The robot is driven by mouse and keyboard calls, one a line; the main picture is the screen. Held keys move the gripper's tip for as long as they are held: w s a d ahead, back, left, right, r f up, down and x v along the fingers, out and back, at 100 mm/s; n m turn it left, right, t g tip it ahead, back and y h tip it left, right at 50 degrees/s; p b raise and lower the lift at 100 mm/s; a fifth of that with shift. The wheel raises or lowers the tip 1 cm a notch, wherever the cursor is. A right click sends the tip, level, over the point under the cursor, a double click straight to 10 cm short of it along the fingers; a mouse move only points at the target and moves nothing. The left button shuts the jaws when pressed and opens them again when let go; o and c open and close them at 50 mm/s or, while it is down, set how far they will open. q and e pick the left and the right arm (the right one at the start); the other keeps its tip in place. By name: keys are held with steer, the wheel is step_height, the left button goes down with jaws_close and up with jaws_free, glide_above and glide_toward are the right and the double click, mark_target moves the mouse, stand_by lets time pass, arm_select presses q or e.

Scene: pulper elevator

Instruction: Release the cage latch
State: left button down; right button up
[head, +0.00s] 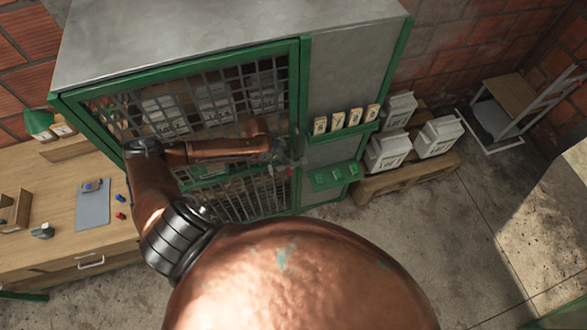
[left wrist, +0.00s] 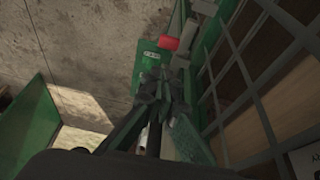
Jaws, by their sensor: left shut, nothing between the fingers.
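The cage (head: 305,100) has a green frame and a mesh door (head: 215,95), which looks closed. My left arm reaches across the front of the door. My left gripper (head: 284,160) is by the door's right edge, shut and empty. In the left wrist view its dark fingers (left wrist: 160,82) point up the picture toward a red piece (left wrist: 172,43) beside grey metal parts on the green frame. This seems to be the latch; a small red spot shows there in the head view (head: 299,163). I cannot tell whether the fingers touch it. My right gripper is out of view.
A green ledge with small numbered tags (head: 346,120) and a green button panel (head: 334,176) are right of the door. White containers (head: 388,152) stand on a low wooden platform. A wooden bench (head: 55,225) is at left.

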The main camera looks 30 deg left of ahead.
arm_select(q)
steer(key=x, duration=1)
steer(key=shift+p, duration=0.45)
